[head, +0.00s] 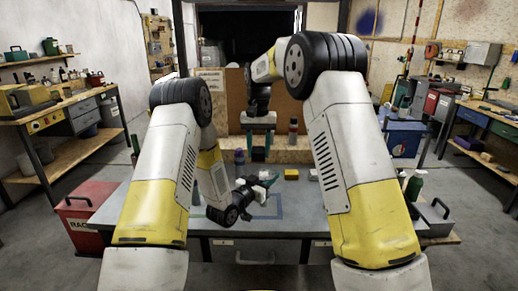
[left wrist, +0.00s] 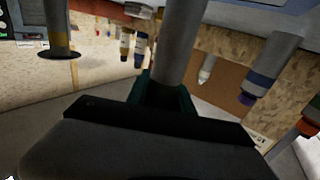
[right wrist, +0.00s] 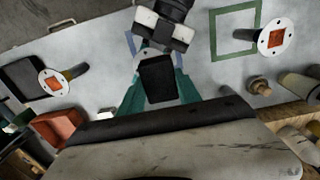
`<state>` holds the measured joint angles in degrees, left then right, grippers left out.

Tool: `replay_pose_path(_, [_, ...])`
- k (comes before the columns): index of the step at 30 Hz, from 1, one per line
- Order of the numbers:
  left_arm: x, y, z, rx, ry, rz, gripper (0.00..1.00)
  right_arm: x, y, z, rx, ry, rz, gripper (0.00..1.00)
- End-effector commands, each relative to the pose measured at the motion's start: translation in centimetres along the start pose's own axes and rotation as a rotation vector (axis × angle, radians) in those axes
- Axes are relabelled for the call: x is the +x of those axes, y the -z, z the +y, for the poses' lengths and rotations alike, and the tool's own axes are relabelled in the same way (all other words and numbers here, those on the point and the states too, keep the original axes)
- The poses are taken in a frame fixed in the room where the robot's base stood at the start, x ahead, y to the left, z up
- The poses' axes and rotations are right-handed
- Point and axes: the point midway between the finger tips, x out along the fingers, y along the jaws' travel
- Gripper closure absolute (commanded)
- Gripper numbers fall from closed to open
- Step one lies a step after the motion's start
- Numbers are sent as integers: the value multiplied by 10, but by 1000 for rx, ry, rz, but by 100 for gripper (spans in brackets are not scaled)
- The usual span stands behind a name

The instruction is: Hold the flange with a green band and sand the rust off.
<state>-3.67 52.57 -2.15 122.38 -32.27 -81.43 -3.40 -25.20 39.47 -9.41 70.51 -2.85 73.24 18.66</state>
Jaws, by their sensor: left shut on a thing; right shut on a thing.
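My left gripper (head: 264,184) is low over the bench and shut on a grey pipe (left wrist: 180,45), which I take to be the held flange's neck. No green band shows on the visible part. My right gripper (head: 259,154) points down above and behind it, shut on a black block (right wrist: 157,80). In the right wrist view a pale round edge shows just beyond the block, near the left hand; whether they touch I cannot tell. Two other flanges, one at left (right wrist: 53,82) and one at right (right wrist: 277,38), lie with white discs and orange rusty square centres.
The grey bench (head: 330,200) has a green outlined square (right wrist: 235,28) and a blue outline (head: 265,207). A yellow block (head: 291,174) and a spray can (head: 293,135) stand at the back. A green bottle (head: 414,185) stands at right. A red bin (head: 80,218) is at left.

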Motion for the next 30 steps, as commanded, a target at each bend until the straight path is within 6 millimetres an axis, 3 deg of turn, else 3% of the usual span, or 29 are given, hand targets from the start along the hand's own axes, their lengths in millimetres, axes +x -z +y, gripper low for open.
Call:
replay_pose_path(19, [0,0,0,0,0,1,100,64,-1,1,1,-2,-3,98])
replay_pose_path(30, [0,0,0,0,0,1,100,65,2,35,2,-1,-1,98])
